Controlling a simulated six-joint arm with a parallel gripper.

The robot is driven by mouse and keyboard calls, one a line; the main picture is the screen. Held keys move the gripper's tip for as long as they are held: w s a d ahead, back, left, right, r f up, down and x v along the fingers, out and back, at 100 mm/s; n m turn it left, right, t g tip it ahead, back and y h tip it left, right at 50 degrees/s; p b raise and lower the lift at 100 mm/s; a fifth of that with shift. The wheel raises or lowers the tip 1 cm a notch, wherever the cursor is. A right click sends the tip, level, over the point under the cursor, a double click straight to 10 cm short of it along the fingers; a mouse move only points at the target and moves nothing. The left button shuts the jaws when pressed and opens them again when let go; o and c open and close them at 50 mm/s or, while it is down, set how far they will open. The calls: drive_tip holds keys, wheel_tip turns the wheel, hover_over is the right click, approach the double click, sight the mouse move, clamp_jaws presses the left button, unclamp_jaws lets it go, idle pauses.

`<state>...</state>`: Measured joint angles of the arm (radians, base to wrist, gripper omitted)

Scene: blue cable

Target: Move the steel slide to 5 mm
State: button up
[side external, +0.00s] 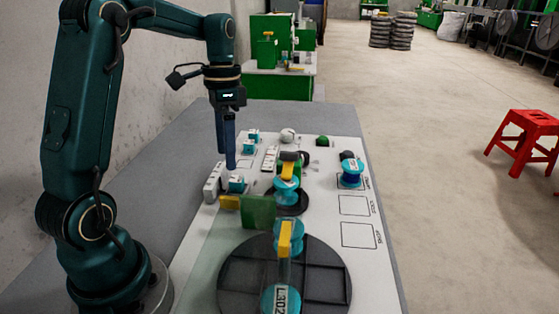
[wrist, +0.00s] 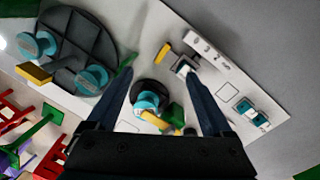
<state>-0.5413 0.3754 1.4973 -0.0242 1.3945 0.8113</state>
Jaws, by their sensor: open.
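The white ruled bar (side external: 212,183) stands on the white board at its left edge; in the wrist view the bar (wrist: 225,60) shows dark numerals. A small teal block with a pale top (side external: 237,184) sits beside it and seems to be the steel slide; it also shows in the wrist view (wrist: 183,66). I cannot read its position in millimetres. My gripper (side external: 230,165) points down just above this block, with its fingers apart in the wrist view (wrist: 158,82). The right finger's tip is close to the block there, and contact cannot be told. Nothing is held.
A yellow block (side external: 229,202) and a green upright plate (side external: 258,211) stand in front. A dark round tray (side external: 232,285) holds teal spools. Another teal spool (side external: 287,190) stands on a dark disc. More teal blocks (side external: 250,146) lie behind.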

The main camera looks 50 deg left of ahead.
drive_tip(key=f+n, duration=0.2)
drive_tip(key=n, duration=0.2)
drive_tip(key=f+n+g+h, duration=0.1)
drive_tip(key=f+n, duration=0.1)
drive_tip(key=n, duration=0.2)
drive_tip(key=w+a+f+n+g+h, duration=0.1)
drive_tip(key=f+n, duration=0.1)
drive_tip(key=n, duration=0.2)
drive_tip(key=shift+f, duration=0.2)
drive_tip(key=shift+x, duration=2.6)
drive_tip(key=shift+s, duration=0.1)
clamp_jaws()
